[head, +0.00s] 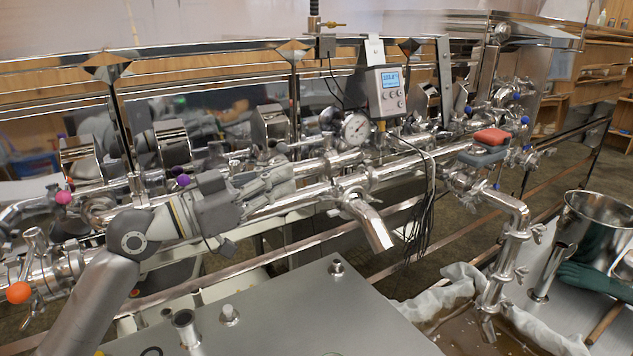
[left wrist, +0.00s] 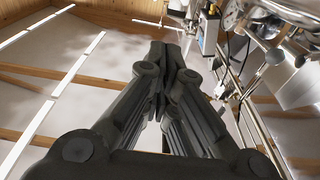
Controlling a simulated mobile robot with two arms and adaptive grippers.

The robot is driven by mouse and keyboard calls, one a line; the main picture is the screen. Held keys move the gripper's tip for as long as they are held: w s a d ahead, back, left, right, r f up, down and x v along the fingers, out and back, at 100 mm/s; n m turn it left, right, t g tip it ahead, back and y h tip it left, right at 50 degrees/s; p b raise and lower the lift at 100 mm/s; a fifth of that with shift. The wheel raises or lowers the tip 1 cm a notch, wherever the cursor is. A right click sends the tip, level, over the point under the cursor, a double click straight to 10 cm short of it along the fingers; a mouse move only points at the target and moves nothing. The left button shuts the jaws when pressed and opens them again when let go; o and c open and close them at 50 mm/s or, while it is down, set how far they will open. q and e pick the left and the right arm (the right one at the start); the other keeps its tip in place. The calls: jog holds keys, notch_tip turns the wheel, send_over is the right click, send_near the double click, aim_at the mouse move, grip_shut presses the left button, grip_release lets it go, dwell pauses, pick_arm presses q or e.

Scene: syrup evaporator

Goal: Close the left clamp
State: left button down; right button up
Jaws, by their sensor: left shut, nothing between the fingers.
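My left arm comes in from the lower left in the head view. Its gripper (head: 280,182) lies over the shiny steel pipes near the middle, fingers pointing right. In the left wrist view the dark fingers (left wrist: 167,52) meet at their tips, with nothing between them. Clamps join the steel pipes (head: 385,172); one clamped joint (head: 345,192) is just right of my fingertips, beside a short downward spout (head: 370,225). Which clamp is the left one, and whether it is open, I cannot tell. The gripper hides part of the pipe behind it. My right gripper is not in view.
A grey controller box (head: 387,92) with a lit display and a round dial gauge (head: 355,128) stand behind the pipes. A flat metal cover (head: 290,310) is in front. A steel pot (head: 597,230) stands at right. An orange-knobbed valve (head: 18,292) is at far left.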

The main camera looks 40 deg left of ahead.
aim_at(346, 192)
pick_arm(q)
jog(key=p+x, duration=0.4)
jog(key=x, duration=0.4)
jog(key=shift+a+r, duration=0.15)
jog(key=shift+r, duration=0.05)
jog(key=f, duration=0.2)
jog(key=s+f, duration=0.1)
jog(key=f, duration=0.1)
jog(key=shift+a+f, duration=0.2)
